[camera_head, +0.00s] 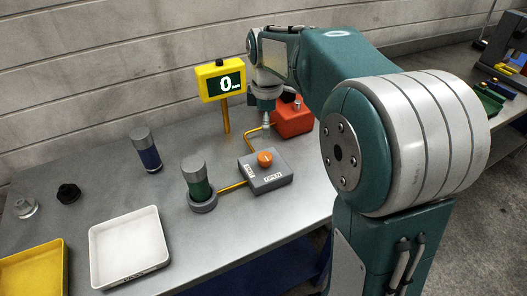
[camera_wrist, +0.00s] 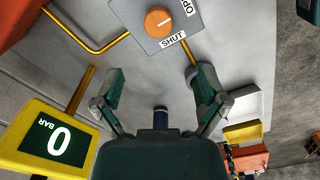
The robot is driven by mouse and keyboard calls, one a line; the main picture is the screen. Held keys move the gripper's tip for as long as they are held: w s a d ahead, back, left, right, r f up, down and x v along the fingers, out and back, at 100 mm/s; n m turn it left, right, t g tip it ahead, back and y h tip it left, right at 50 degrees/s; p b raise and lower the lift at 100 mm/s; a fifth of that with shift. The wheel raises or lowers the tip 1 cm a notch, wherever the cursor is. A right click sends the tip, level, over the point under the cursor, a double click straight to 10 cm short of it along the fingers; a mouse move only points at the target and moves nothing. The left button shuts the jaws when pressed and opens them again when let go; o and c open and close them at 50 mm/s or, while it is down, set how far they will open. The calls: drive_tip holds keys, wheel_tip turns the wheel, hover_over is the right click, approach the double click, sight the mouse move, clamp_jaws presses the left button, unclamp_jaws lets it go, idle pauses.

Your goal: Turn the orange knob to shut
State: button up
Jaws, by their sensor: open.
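The orange knob (camera_head: 264,158) sits on top of a grey box (camera_head: 277,181) with SHUT and OPEN labels on two sides. In the wrist view the knob (camera_wrist: 158,20) is near the top edge. Its pale line runs roughly sideways, toward the OPEN side rather than the SHUT label below it. My gripper (camera_wrist: 156,78) is open and empty, its two fingers apart. In the head view my gripper (camera_head: 267,122) hangs behind and above the box, beside the red block, apart from the knob.
A yellow gauge (camera_head: 209,80) reading 0 stands on a post. A red block (camera_head: 292,119) is behind the box. Yellow pipes join the box to a green cylinder (camera_head: 196,178). A blue cylinder (camera_head: 146,151), white tray (camera_head: 129,276) and yellow tray (camera_head: 32,272) lie left.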

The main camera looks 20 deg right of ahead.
sight(264, 156)
drive_tip(key=shift+n, duration=0.3)
drive_tip(key=f, duration=1.1)
drive_tip(key=shift+w+a+f, duration=0.1)
drive_tip(key=shift+w, duration=0.2)
drive_tip(key=shift+a, duration=0.1)
drive_tip(key=c, duration=1.1)
